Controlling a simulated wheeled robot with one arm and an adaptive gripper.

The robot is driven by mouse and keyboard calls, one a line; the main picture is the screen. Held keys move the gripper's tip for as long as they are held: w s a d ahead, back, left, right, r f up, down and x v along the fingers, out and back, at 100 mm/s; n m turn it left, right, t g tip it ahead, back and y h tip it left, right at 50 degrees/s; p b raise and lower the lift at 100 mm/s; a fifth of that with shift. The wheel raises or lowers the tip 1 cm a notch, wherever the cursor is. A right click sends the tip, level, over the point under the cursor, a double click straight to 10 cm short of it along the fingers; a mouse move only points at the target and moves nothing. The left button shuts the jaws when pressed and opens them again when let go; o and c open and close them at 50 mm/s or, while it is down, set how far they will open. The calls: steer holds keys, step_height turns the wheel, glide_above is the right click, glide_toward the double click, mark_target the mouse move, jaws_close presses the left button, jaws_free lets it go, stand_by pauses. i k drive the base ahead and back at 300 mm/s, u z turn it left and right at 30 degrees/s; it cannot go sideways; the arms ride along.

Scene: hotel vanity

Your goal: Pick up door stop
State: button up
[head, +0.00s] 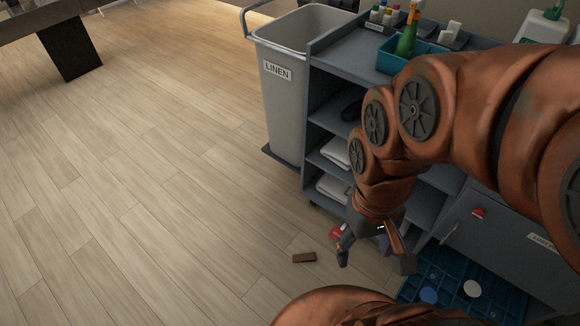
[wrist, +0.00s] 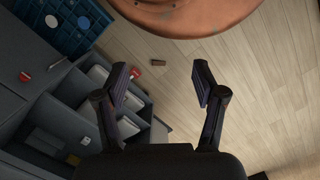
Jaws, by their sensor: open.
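The door stop, as far as I can tell, is the small brown block (head: 304,257) lying on the wooden floor in the head view, left of my gripper (head: 375,258). In the wrist view the block (wrist: 159,63) shows between and beyond the fingertips of my gripper (wrist: 162,82). My gripper is open and empty, pointing downward beside the cart. The block is apart from the fingers, and nothing covers it.
A grey service cart (head: 325,131) with shelves stands beside my arm, with a linen bin (head: 283,110) at its left end. A small red item (head: 337,231) lies near the cart. A blue crate (head: 455,267) sits at the lower right. The floor leftward is clear.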

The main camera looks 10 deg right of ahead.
mark_target(311, 256)
steer(key=z, duration=0.2)
steer(key=k, duration=0.75)
steer(key=u, duration=0.75)
steer(key=k, duration=0.55)
steer(key=z, duration=0.3)
steer(key=i, duration=0.75)
steer(key=u, duration=0.5)
steer(key=i, duration=0.8)
steer(key=u, duration=0.95)
